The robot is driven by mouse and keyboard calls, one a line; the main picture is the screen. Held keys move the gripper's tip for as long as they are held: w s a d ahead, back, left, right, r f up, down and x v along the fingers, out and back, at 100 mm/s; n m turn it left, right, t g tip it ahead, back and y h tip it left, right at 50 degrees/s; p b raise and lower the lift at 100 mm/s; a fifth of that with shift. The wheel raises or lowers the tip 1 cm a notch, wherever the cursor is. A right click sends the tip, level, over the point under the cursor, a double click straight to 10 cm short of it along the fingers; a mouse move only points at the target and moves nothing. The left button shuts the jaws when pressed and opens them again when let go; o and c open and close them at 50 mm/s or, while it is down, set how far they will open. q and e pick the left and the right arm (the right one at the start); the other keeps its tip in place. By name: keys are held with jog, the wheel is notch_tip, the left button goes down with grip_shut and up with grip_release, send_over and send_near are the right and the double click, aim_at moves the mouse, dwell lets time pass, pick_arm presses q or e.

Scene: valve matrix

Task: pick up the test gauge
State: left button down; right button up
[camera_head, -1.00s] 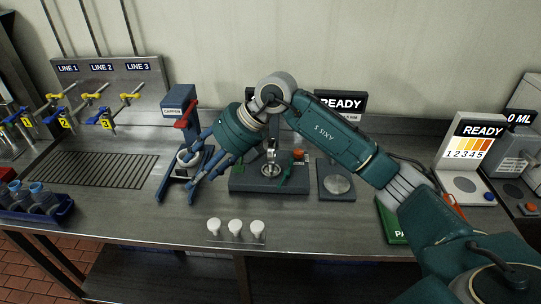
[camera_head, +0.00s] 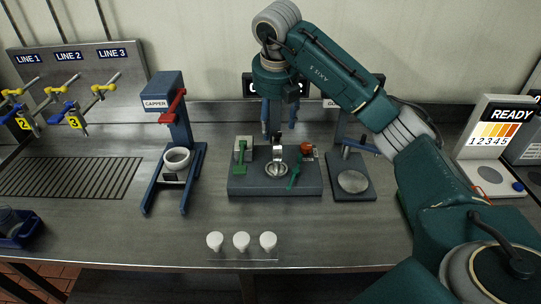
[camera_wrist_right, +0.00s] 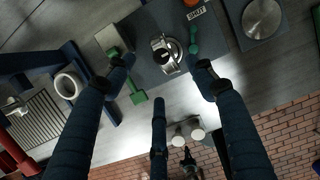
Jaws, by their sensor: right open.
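A small silver round piece with an upright metal part, which I take for the test gauge (camera_head: 276,169), sits on a dark grey fixture block (camera_head: 250,186) at the middle of the bench. It also shows in the right wrist view (camera_wrist_right: 166,52). My right gripper (camera_head: 280,127) is open and empty, its fingers pointing down above the back of the block. In the right wrist view the fingers (camera_wrist_right: 163,78) are spread around the area of the silver piece, apart from it. My left gripper is not in view.
On the block are green levers (camera_head: 294,172) and a red knob (camera_head: 306,149). A blue capper stand (camera_head: 172,105) is at left, a round-plate scale (camera_head: 353,181) at right. White caps (camera_head: 241,241) stand in front. Bare bench lies between capper and block.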

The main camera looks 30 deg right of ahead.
aim_at(274, 133)
jog(key=shift+w+f+b, duration=0.15)
jog(key=shift+f+b, duration=0.15)
jog(key=shift+f, duration=0.35)
jog(key=p+x, duration=0.1)
jog(key=x, duration=0.4)
jog(key=shift+w+d+p, duration=0.1)
jog(key=shift+w+p, duration=0.1)
jog(key=shift+p, duration=0.1)
jog(key=p+x, duration=0.1)
jog(key=x, duration=0.1)
jog(key=p+x, duration=0.1)
jog(key=x, duration=0.1)
jog(key=shift+w+d+f+p, duration=0.2)
jog(key=shift+d+f+p, duration=0.1)
jog(key=shift+f+p, duration=0.05)
jog(key=shift+w+d+f, duration=0.1)
jog(key=shift+d+f, duration=0.05)
jog(key=shift+f, duration=0.4)
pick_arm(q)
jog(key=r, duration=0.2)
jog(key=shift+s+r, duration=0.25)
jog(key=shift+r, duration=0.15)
pick_arm(e)
grip_shut()
jog(key=shift+r, duration=0.1)
